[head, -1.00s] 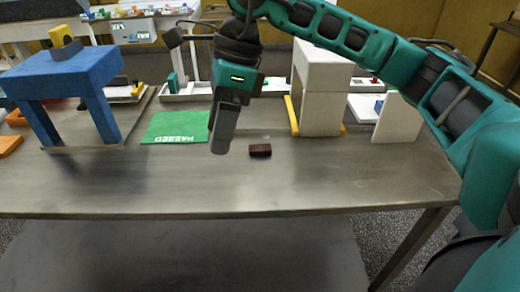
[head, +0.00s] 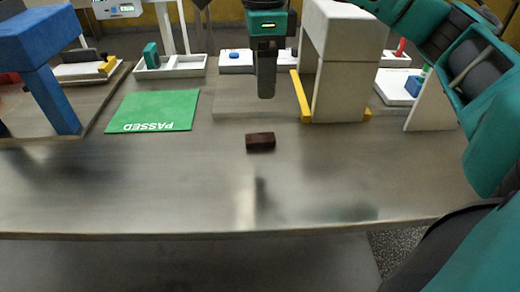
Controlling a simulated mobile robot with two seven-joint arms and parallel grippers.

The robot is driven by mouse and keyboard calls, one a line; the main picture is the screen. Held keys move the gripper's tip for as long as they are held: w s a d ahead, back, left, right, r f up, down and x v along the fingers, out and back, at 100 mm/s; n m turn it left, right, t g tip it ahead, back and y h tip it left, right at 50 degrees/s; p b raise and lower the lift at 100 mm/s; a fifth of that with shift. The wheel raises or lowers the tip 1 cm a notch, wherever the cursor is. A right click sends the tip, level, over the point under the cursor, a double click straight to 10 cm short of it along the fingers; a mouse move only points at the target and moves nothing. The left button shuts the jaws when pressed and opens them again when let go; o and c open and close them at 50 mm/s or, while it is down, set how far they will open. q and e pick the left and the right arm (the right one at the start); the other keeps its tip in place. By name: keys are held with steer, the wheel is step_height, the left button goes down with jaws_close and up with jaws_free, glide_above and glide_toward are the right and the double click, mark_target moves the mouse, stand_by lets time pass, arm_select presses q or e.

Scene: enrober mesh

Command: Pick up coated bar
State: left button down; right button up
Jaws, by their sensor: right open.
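The coated bar (head: 261,141) is a small dark brown block lying flat on the steel table (head: 180,190), near the middle of the head view. My right gripper (head: 266,95) points down above and just behind the bar in the picture, with a visible gap between them. It is open and holds nothing; its fingers overlap from this angle. My left gripper is not in view.
A green mat marked PASSED (head: 155,110) lies left of the bar. A white arch (head: 340,65) with yellow strips stands to the right, and a blue stand (head: 45,50) at the far left. White trays (head: 170,67) are behind. The table's front is clear.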

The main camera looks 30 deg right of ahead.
glide_above(260, 137)
steer(key=f, duration=0.7)
steer(key=shift+s+d+f+b, duration=0.2)
steer(key=shift+s+f+b, duration=0.05)
steer(key=shift+f+b, duration=0.15)
steer(key=shift+w+a+f+b, duration=0.1)
steer(key=shift+f+b, duration=0.05)
steer(key=shift+f, duration=1.2)
steer(key=shift+w+a+f+b, duration=0.1)
steer(key=shift+f+b, duration=0.05)
steer(key=shift+f, duration=1.2)
steer(key=c, duration=0.9)
steer(key=shift+r, duration=0.1)
